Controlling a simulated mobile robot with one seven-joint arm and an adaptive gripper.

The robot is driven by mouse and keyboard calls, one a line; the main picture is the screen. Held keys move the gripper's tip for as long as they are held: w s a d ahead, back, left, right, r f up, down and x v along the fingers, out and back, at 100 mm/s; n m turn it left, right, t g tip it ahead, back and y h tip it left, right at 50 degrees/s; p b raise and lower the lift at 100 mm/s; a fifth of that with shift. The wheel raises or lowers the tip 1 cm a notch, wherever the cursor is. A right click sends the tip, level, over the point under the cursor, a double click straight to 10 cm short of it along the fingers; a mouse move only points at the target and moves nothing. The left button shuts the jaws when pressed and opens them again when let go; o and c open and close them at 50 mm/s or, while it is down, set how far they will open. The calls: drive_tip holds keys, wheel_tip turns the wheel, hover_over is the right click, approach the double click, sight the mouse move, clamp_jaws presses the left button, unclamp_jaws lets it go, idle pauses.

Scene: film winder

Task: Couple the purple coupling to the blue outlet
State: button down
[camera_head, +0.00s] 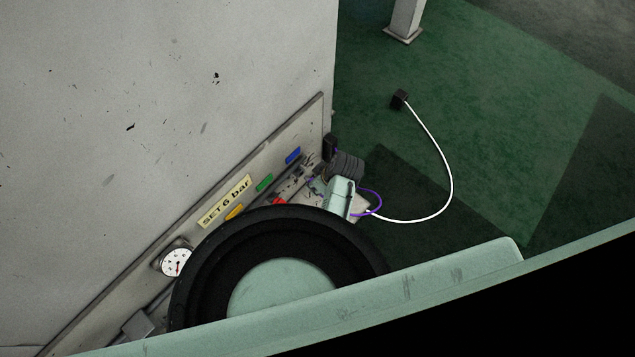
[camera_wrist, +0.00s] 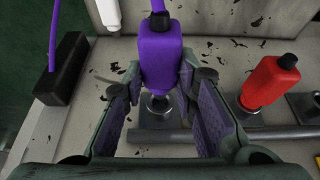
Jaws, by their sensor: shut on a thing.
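In the wrist view my gripper (camera_wrist: 160,80) is shut on the purple coupling (camera_wrist: 163,50), one finger on each side of it. The coupling stands roughly upright. Its lower end is directly above or on a round metal outlet (camera_wrist: 157,104) on a pipe; I cannot tell whether it is seated. That outlet's colour label is not in the wrist view. In the head view a blue label (camera_head: 293,155) is at the far end of the panel. There my arm hides most of the outlets and the coupling; a purple hose (camera_head: 371,196) loops out beside it.
A red coupling (camera_wrist: 268,82) stands right of my gripper. A white fitting (camera_wrist: 108,14) and a black block (camera_wrist: 62,86) with a purple hose are left. The panel (camera_head: 320,107) has green (camera_head: 264,182) and yellow (camera_head: 235,211) labels and a gauge (camera_head: 176,261). A white hose (camera_head: 451,177) crosses the green floor.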

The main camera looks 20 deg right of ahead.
drive_tip(key=shift+r+p, duration=0.1)
drive_tip(key=shift+p, duration=0.2)
idle(0.4)
drive_tip(key=shift+w+a, duration=0.1)
drive_tip(key=shift+w, duration=0.05)
drive_tip(key=shift+w+a, duration=0.75)
drive_tip(key=shift+w, duration=0.35)
drive_tip(key=shift+p, duration=0.45)
idle(0.4)
drive_tip(key=shift+w+a, duration=0.15)
drive_tip(key=shift+w, duration=0.1)
drive_tip(key=c, duration=1.2)
unclamp_jaws()
drive_tip(key=v, duration=1.2)
